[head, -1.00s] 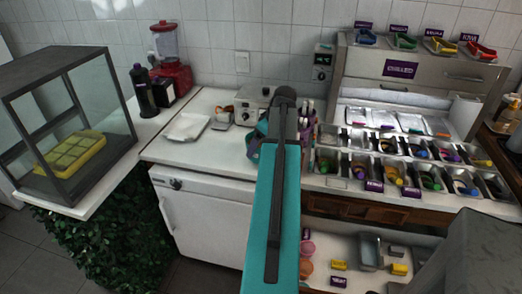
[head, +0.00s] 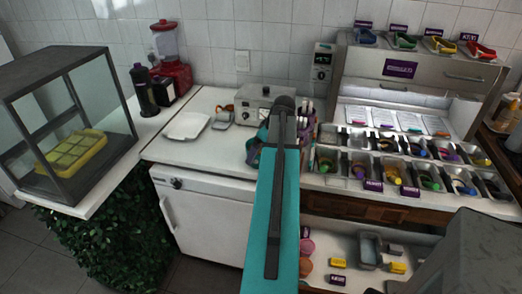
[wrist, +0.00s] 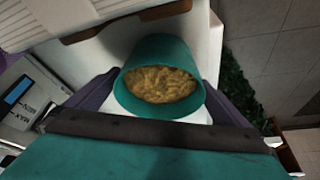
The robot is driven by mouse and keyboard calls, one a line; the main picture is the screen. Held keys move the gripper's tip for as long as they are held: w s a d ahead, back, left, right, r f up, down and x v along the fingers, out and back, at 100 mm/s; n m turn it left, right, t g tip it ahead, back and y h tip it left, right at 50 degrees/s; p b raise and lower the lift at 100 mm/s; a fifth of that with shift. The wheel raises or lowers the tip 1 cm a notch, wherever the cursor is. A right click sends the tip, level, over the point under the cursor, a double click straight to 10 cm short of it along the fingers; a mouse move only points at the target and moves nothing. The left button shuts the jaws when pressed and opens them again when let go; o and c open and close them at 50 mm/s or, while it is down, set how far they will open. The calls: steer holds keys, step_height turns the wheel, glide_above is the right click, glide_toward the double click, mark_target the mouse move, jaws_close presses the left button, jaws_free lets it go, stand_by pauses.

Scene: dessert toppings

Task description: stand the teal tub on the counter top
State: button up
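The teal tub (wrist: 160,108) is in the wrist view, open at the top and full of yellowish crumbly bits. My gripper (wrist: 160,85) has its purple fingers against both sides of the tub, shut on it. White surface shows around the tub; I cannot tell whether its base touches it. In the head view, my arm hides most of the gripper and tub; a purple and teal patch shows just left of the arm, over the white counter top (head: 215,152).
A white plate (head: 187,125) and a small grey container (head: 222,120) sit left of the arm. A steel appliance (head: 255,103) stands behind. The topping station (head: 400,125) is on the right, a glass case (head: 100,110) on the left. Counter is clear in front of the plate.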

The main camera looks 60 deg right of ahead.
steer(key=shift+r, duration=0.2)
steer(key=b+v, duration=0.2)
steer(key=v, duration=1)
stand_by(0.4)
steer(key=shift+r, duration=0.1)
stand_by(0.6)
